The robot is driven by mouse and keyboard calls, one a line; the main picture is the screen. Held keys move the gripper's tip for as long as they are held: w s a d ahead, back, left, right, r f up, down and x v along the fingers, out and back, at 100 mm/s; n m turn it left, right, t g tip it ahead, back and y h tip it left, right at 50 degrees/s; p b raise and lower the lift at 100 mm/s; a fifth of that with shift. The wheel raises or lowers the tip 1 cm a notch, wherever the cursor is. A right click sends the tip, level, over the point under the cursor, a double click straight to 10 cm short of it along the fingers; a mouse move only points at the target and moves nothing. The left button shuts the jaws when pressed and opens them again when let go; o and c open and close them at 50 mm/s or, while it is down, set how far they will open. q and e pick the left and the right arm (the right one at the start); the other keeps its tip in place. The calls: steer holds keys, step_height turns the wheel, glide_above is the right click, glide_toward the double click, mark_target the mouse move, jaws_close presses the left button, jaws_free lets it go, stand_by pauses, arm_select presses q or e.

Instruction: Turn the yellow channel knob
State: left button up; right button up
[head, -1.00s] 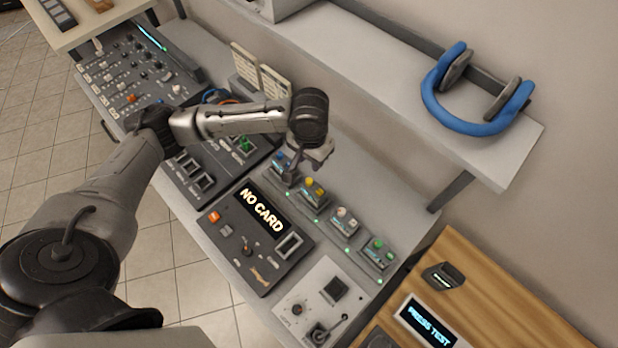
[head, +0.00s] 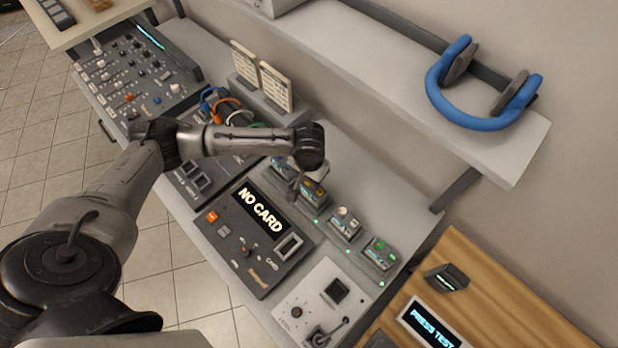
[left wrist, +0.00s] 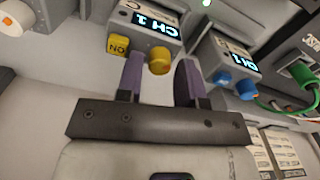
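The yellow channel knob (left wrist: 160,61) is on the front of a grey box (left wrist: 150,14) with a lit "CH 1" display in the left wrist view. A square yellow "ON" button (left wrist: 119,45) sits to its left. My left gripper (left wrist: 160,66) is open, its two purple fingers on either side of the knob. The left finger looks close to the knob; a gap shows on the right. Contact cannot be told. In the head view my left gripper (head: 313,180) is over the yellow-marked box and mostly hides the knob. My right gripper is not in view.
A blue-knobbed box (left wrist: 228,62) is beside it in the wrist view. White (head: 344,223) and green (head: 380,253) boxes stand in the same row. A "NO CARD" panel (head: 250,235) lies in front. A shelf (head: 515,165) with blue headphones (head: 470,112) overhangs behind.

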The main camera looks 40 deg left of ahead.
arm_select(q)
steer(key=shift+f, duration=0.45)
steer(key=shift+c, duration=0.3)
